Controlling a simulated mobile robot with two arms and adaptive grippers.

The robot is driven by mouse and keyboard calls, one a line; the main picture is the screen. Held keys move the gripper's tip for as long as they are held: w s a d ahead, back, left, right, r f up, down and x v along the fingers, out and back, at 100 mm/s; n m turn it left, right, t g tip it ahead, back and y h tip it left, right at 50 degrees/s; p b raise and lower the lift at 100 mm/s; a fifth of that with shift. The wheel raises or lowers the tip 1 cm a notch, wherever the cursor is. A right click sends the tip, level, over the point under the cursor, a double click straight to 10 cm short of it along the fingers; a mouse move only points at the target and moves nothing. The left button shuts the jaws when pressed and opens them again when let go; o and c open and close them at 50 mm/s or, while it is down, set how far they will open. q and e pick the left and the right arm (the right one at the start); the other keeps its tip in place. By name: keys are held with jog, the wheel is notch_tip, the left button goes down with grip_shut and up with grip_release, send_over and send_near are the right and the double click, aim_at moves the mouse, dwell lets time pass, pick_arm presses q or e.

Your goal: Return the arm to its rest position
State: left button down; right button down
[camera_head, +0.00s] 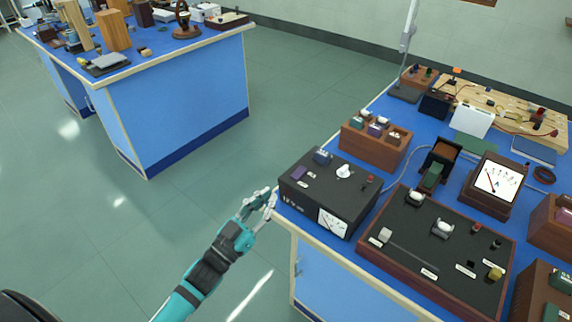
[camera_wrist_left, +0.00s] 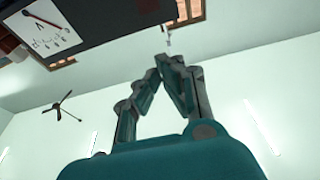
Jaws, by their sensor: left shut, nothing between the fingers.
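My left gripper (camera_head: 262,198) is at the left corner of the near bench, beside the black meter box (camera_head: 328,187). Its teal and grey fingers also show in the left wrist view (camera_wrist_left: 168,62), where the tips come together with nothing between them. In that view the dark box with a white dial (camera_wrist_left: 48,30) is at the upper left. Whether the gripper touches the box or the bench edge, I cannot tell. My right gripper is in neither view.
The near blue bench (camera_head: 300,232) holds a large black instrument panel (camera_head: 420,250), a wooden box with vials (camera_head: 375,145) and a dial meter (camera_head: 495,182). Another blue bench (camera_head: 180,95) with wooden blocks stands at the back left. Green floor (camera_head: 200,190) between them is clear.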

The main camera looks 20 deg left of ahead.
pick_arm(q)
jog(key=s+a+f+n+g+y, duration=0.1)
jog(key=s+f+g+y, duration=0.2)
jog(key=f, duration=0.9)
jog(key=s+a+f+n+g+y, duration=0.1)
jog(key=s+a+f+g, duration=0.2)
jog(key=f, duration=0.9)
jog(key=s+f+g+y, duration=0.25)
jog(key=s+f, duration=0.25)
jog(key=f, duration=0.7)
jog(key=s+f+g, duration=0.3)
jog(key=s+f, duration=0.3)
jog(key=s, duration=0.4)
jog(key=s+f+g, duration=0.4)
jog(key=s+f, duration=0.2)
jog(key=s, duration=0.4)
jog(key=s+f+g, duration=0.3)
jog(key=s+f, duration=0.3)
jog(key=s, duration=0.4)
jog(key=shift+s+d+y, duration=0.15)
jog(key=shift+d+y, duration=0.2)
jog(key=shift+d, duration=0.1)
jog(key=shift+f+g, duration=0.1)
jog(key=shift+g, duration=0.15)
